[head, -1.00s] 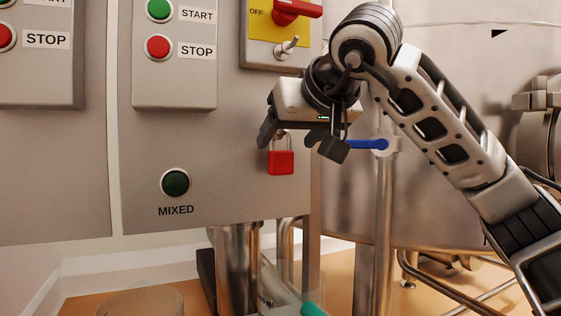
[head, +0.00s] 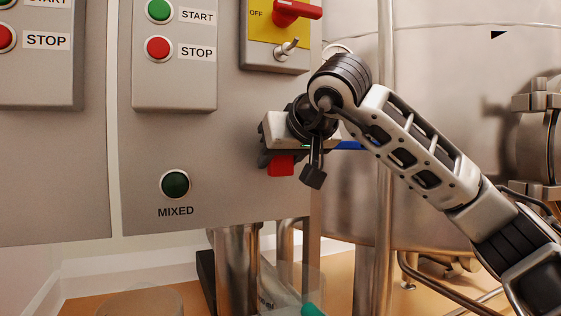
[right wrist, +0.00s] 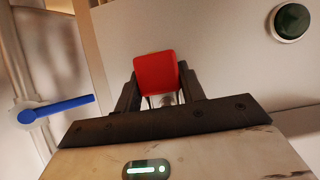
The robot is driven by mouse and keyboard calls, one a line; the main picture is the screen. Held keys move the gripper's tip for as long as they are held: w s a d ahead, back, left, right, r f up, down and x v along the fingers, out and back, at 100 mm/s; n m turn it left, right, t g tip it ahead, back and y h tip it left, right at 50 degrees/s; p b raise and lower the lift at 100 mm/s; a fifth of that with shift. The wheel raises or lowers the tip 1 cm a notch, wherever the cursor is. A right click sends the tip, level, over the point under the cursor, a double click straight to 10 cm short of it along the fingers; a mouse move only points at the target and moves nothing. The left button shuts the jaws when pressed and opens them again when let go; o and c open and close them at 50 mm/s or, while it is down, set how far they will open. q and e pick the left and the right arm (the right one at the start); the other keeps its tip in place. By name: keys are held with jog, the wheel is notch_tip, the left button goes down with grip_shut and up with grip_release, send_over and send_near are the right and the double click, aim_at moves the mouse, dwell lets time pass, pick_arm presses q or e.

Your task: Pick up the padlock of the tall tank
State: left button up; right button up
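The red padlock (head: 281,166) hangs at the lower right part of the grey panel, below the yellow switch plate. My right gripper (head: 280,158) is at the padlock. In the right wrist view, the red body of the padlock (right wrist: 157,72) sits between the two black fingers (right wrist: 160,85), which lie close along its sides. The gripper looks shut on it. Part of the shackle shows below the body in that view; the rest is hidden. My left gripper is not in view.
A blue-handled valve (right wrist: 55,109) is close beside my right gripper, partly hidden in the head view. The green MIXED button (head: 175,184) is to the left on the panel. The yellow switch plate (head: 262,25) is above. A large steel tank (head: 450,90) stands behind my right arm.

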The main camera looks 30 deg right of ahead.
jog(key=shift+r, duration=0.15)
jog(key=shift+r, duration=0.2)
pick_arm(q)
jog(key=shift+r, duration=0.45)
pick_arm(e)
jog(key=s+a+r, duration=0.1)
jog(key=s+r, duration=0.1)
jog(key=s, duration=1.6)
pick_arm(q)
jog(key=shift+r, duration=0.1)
pick_arm(e)
jog(key=shift+r, duration=0.15)
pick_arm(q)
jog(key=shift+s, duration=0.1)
